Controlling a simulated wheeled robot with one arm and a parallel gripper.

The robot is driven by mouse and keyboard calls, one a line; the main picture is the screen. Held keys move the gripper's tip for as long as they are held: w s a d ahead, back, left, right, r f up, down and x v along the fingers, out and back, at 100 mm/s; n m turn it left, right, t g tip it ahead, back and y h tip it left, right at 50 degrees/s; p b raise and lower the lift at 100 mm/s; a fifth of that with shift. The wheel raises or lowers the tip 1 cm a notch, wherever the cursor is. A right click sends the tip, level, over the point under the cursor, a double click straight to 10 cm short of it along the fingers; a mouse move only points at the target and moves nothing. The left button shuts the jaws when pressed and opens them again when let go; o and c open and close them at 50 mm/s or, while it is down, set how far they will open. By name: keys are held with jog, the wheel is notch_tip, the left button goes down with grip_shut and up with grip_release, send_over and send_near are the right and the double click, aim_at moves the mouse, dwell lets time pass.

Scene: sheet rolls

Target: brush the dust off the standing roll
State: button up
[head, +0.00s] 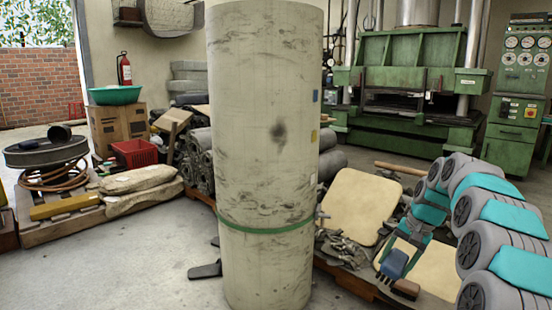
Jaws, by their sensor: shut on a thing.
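A tan sheet (360,206) and crumpled scraps (347,250) lie on a low pallet between the roll and my arm. A loaded pallet (75,225) stands at left. A green press (410,85) is behind. Grey floor is open at front left.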

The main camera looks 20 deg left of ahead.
jog(key=w+a+r+m+t+y, duration=0.3)
jog(key=a+r+m+t, duration=0.4)
jog(key=a, duration=0.6)
jog(key=w+a+r+m+t+y, duration=0.25)
jog(key=a+r+t, duration=0.25)
jog(key=a+r, duration=0.6)
jog(key=s+a+r+t+y, duration=0.1)
jog(key=s+a+r+t, duration=0.25)
jog(key=a+r, duration=0.5)
jog(key=shift+m+g, duration=0.25)
jog(key=shift+g, duration=0.1)
jog(key=shift+w+a+f+p, duration=0.2)
jog(key=shift+w+a+p, duration=0.15)
jog(key=shift+w+a, duration=0.5)
jog(key=shift+w+a+f+p, duration=0.25)
jog(key=shift+w+a+p, duration=0.15)
jog(key=shift+w+a, duration=0.4)
jog(key=shift+w+a+f+p, duration=0.2)
jog(key=shift+w+a+p, duration=0.15)
jog(key=shift+w+a, duration=0.45)
jog(key=shift+p+x, duration=0.55)
jog(key=shift+x, duration=0.6)
jog(key=shift+a, duration=0.1)
